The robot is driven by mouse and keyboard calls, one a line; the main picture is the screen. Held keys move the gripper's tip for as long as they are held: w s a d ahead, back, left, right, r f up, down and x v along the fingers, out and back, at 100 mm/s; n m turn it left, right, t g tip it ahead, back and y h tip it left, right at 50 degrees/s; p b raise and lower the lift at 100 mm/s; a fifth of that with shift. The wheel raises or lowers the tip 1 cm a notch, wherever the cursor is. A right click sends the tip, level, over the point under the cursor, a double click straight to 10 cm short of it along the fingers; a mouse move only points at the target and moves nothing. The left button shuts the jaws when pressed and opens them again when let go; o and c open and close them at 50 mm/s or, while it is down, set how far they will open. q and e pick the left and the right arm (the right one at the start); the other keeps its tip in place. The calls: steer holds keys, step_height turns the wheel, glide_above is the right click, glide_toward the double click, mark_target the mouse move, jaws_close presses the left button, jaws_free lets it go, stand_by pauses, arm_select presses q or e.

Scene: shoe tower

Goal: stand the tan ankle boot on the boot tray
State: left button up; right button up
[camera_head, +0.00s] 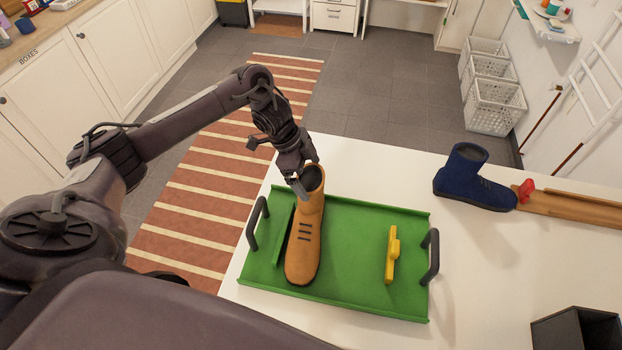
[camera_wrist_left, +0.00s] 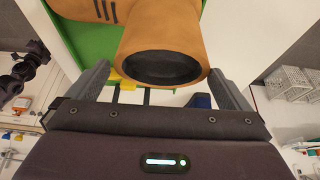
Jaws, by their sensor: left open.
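The tan ankle boot (camera_head: 304,232) stands upright on the green boot tray (camera_head: 352,268), at its left side, with the toe toward the near edge. My left gripper (camera_head: 302,183) is at the top of the boot's shaft. In the left wrist view the boot's dark opening (camera_wrist_left: 163,67) lies between the two open fingers (camera_wrist_left: 160,85), one on each side of the shaft. The tray's green surface also shows in the left wrist view (camera_wrist_left: 98,42). My right gripper is not in view.
A yellow piece (camera_head: 391,255) is on the tray's right part. Dark handles (camera_head: 431,257) rise at the tray's ends. A navy boot (camera_head: 473,180) stands farther right, beside a wooden board (camera_head: 570,207) with a red piece. A dark box (camera_head: 577,330) is at the near right.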

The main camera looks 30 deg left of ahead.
arm_select(q)
steer(key=v, duration=0.9)
steer(key=shift+r, duration=0.2)
steer(key=shift+s+a+f, duration=0.1)
steer(key=shift+s, duration=0.05)
